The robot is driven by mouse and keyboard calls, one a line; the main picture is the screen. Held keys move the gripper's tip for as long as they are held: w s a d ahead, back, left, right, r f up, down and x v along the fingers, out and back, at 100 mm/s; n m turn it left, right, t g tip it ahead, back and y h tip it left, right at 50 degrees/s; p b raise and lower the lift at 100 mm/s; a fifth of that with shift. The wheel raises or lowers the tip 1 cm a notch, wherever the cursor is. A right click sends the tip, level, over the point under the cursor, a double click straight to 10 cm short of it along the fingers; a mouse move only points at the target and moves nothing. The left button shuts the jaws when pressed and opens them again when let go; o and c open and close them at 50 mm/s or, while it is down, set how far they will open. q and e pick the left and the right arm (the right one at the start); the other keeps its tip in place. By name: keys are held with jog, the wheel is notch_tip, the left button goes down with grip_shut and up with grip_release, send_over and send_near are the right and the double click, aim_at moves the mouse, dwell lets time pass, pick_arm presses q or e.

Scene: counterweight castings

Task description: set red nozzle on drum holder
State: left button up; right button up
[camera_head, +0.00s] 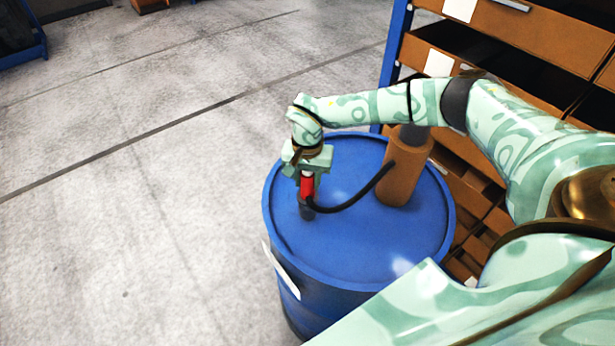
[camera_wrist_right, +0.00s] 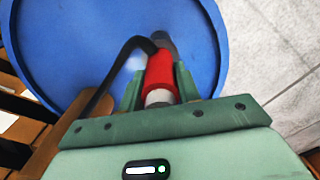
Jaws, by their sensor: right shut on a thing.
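The red nozzle (camera_head: 307,187) is upright over the left part of the blue drum's lid (camera_head: 345,240). My right gripper (camera_head: 306,172) is shut on it from above. The red nozzle (camera_wrist_right: 160,72) also shows between the fingers of my right gripper (camera_wrist_right: 157,88) in the right wrist view. A dark stub (camera_head: 306,212) shows directly below the red part, close to the lid. I cannot tell whether this stub is the nozzle's tip or the drum holder. A black hose (camera_head: 350,203) runs from the nozzle to a brown pump body (camera_head: 404,172) on the lid. My left gripper is not in view.
A shelf rack with brown bins (camera_head: 540,35) and a blue post (camera_head: 396,45) stands close behind and right of the drum. Grey floor (camera_head: 130,220) to the left is clear. My right arm crosses above the brown pump body.

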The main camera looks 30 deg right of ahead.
jog(key=shift+f+b, duration=0.7)
jog(key=shift+f, duration=0.4)
jog(key=o, duration=0.9)
notch_tip(320, 180, up, 16)
jog(key=shift+r, duration=0.1)
